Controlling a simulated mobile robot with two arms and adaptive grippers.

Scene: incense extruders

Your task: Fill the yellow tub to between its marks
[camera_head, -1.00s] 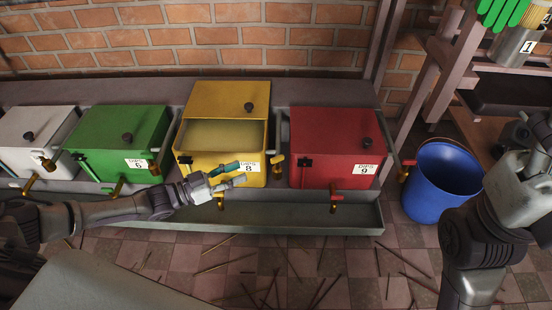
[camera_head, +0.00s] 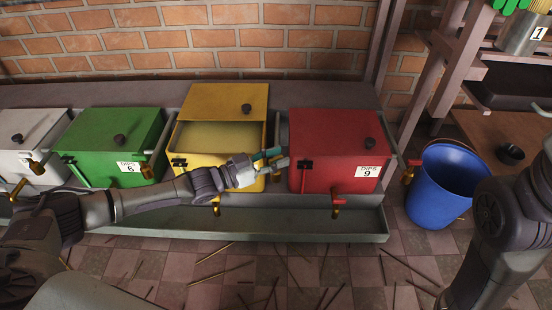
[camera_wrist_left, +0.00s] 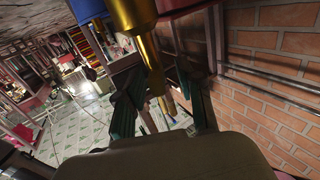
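The yellow tub (camera_head: 187,138) stands in the row with its lid slid back, and a pale yellow filling (camera_head: 222,136) shows inside. I cannot make out its level marks. A brass tap (camera_head: 216,209) hangs at its lower front. My left gripper (camera_head: 276,159) is at the tub's front right corner, covering its label and the side tap there. In the left wrist view a brass tap piece (camera_wrist_left: 150,65) reaches down between the two teal fingers (camera_wrist_left: 163,105), which are apart; contact cannot be told. My right gripper is outside the head view; only my right arm shows.
The red tub (camera_head: 330,135) stands close to the right of my left gripper. The green tub (camera_head: 112,135) and white tub (camera_head: 28,135) stand left. A grey trough (camera_head: 300,228) runs below. A blue bucket (camera_head: 445,188) stands right. Sticks litter the floor.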

